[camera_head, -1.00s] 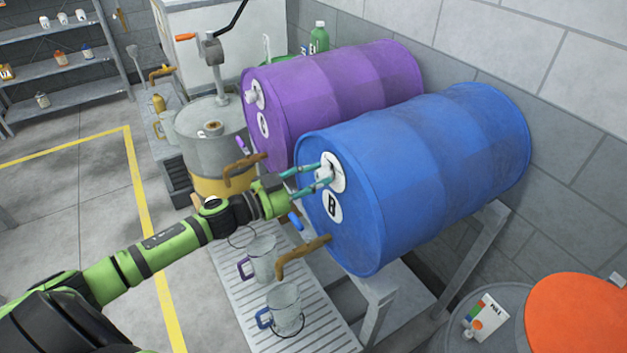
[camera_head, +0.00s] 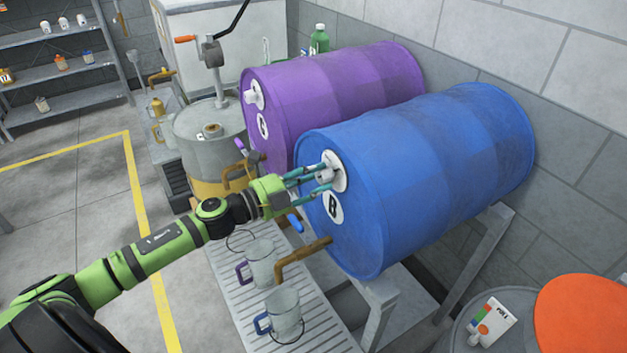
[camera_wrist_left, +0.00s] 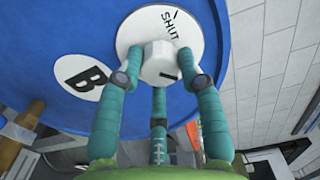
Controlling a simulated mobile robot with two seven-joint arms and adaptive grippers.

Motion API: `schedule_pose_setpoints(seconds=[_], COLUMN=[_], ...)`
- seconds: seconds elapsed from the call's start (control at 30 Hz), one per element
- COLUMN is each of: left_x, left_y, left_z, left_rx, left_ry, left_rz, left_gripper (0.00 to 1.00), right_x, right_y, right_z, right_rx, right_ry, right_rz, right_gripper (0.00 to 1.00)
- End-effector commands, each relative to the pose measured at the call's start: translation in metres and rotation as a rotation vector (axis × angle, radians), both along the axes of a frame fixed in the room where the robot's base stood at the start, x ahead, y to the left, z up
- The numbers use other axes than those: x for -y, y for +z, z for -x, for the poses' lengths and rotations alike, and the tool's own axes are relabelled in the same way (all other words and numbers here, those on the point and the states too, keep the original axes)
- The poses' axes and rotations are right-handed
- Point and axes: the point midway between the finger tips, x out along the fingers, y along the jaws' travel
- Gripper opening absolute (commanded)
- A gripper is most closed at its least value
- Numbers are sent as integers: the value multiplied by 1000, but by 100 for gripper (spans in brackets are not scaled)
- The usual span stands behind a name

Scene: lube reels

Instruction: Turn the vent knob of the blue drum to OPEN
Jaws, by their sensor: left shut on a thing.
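The blue drum (camera_head: 420,165) lies on its side on a stand, its round end facing my left arm. Its white vent knob (camera_wrist_left: 157,62) sits on a round white plate (camera_wrist_left: 130,35) with SHUT printed near the top right; I see no OPEN lettering. A black mark on the knob's face is at its lower right in the wrist view, away from SHUT. My left gripper (camera_head: 324,179) is at the plate, its fingers shut around the knob; in the wrist view the gripper (camera_wrist_left: 158,77) has fingertips on both sides of it. My right gripper is not in view.
A purple drum (camera_head: 340,95) lies just behind. A brass tap (camera_head: 300,255) sticks out of the blue drum below the gripper. Jugs (camera_head: 284,312) stand on a slatted drip tray (camera_head: 235,300). A grey drum (camera_head: 210,135) with a hand pump stands at the left.

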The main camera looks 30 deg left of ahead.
Motion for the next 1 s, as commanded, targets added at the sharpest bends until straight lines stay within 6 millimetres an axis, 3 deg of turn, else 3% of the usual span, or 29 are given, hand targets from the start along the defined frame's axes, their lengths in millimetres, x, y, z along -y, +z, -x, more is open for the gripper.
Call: schedule_pose_setpoints(seconds=[0.67,0.7,0.73,1.0], left_x=[4,4,4,2], left_y=[1,1,1,-1], left_z=[2,2,2,1], left_rx=[34,34,34,31], left_ry=[-13,-13,-13,-6], left_rz=[-52,-52,-52,-52], left_gripper=[5,50,61,61], right_x=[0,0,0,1], right_y=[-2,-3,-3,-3], right_z=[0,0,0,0], right_rx=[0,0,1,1], right_ry=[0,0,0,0], right_rz=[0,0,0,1], right_gripper=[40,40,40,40])
